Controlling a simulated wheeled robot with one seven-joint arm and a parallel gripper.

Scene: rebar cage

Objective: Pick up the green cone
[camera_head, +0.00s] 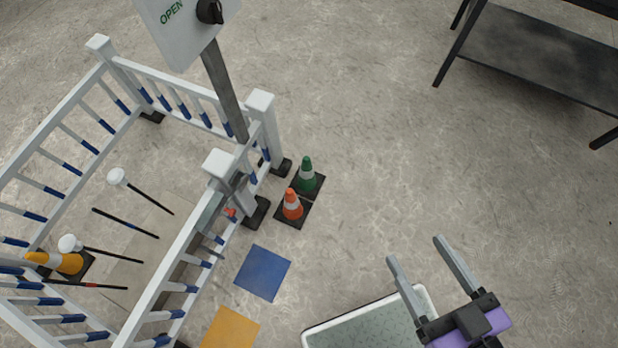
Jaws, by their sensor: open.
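The green cone (307,175) with a white band stands upright on a black square base on the floor, just outside the white fence's corner post. An orange cone (292,205) with a white band stands close beside it, nearer to me, and their bases are next to each other. My gripper (414,248) is at the lower right, open and empty, its two grey fingers spread apart. It is well away from the green cone, to its lower right in the picture.
The white fenced pen (130,66) holds a toppled yellow cone (60,262) and loose rods. A blue square (263,272) and a yellow square (231,329) lie on the floor. A tray (365,328) is near my gripper. A dark table (540,52) stands upper right; floor between is clear.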

